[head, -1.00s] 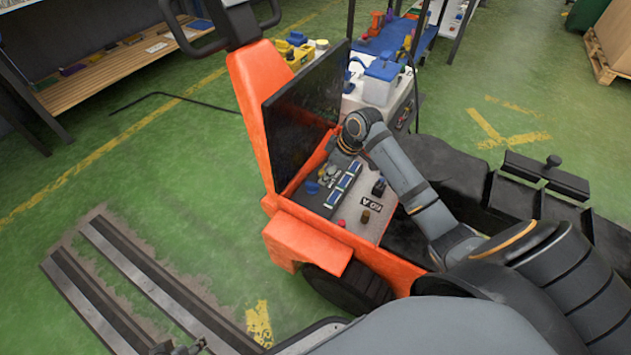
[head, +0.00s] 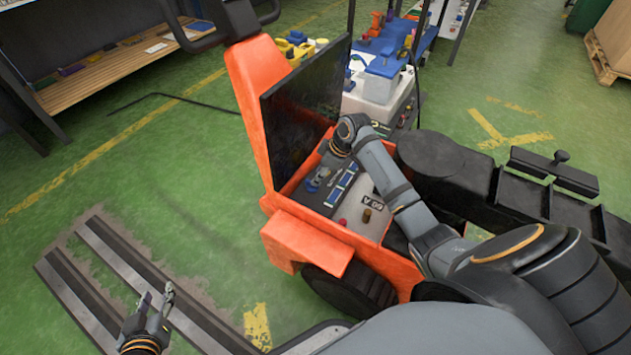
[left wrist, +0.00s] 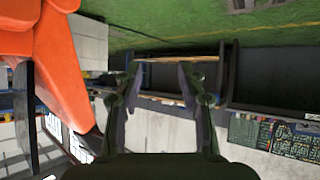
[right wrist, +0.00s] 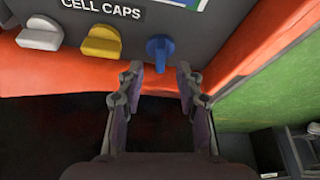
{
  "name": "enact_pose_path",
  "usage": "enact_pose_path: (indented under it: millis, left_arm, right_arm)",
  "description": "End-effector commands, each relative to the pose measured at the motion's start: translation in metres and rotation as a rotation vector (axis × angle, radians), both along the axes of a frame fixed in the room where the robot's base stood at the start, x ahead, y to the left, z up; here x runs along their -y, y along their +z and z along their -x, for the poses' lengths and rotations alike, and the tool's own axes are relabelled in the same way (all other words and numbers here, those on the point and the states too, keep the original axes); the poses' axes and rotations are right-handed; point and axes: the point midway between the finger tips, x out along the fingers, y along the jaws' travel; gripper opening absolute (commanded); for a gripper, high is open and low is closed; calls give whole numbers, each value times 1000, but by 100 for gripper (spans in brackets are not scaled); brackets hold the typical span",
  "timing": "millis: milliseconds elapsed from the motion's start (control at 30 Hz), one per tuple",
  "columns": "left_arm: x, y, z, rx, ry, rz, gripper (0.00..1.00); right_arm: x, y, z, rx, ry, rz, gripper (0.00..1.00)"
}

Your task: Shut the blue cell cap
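The blue cell cap (right wrist: 160,52) is on the grey panel in the right wrist view, at the right end of a row under the "CELL CAPS" label (right wrist: 101,10). Its narrow handle points down in the picture, unlike the sideways white and yellow caps. My right gripper (right wrist: 160,68) is open, with its fingertips either side of the handle's line; I cannot tell whether they touch it. My left gripper (head: 156,300) is open and empty at the lower left, away from the panel.
A yellow cap (right wrist: 103,43) and a white cap (right wrist: 40,34) sit beside the blue one. An orange truck body (head: 305,240) frames the panel, with a dark upright screen (head: 300,120) behind. Green floor is open at the left.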

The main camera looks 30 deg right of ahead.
Motion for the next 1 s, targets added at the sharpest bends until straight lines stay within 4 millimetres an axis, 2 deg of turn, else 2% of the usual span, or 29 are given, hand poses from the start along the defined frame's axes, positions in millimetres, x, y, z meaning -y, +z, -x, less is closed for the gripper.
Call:
enact_pose_path:
  millis: [300, 600, 800, 1000]
  left_arm:
    - [-4, 70, -40, 310, 16, -9, 40]
    - [-6, 135, -56, 572, 25, -15, 40]
    - [-6, 155, -58, 650, 27, -16, 40]
    - [-6, 158, -58, 660, 27, -16, 40]
  right_arm:
    - [-5, -18, -5, -1, 0, -2, 36]
    - [-9, -31, -9, 0, 0, -1, 36]
    - [-10, -34, -10, 0, 1, 0, 36]
    - [-10, -35, -11, 0, 1, 0, 36]
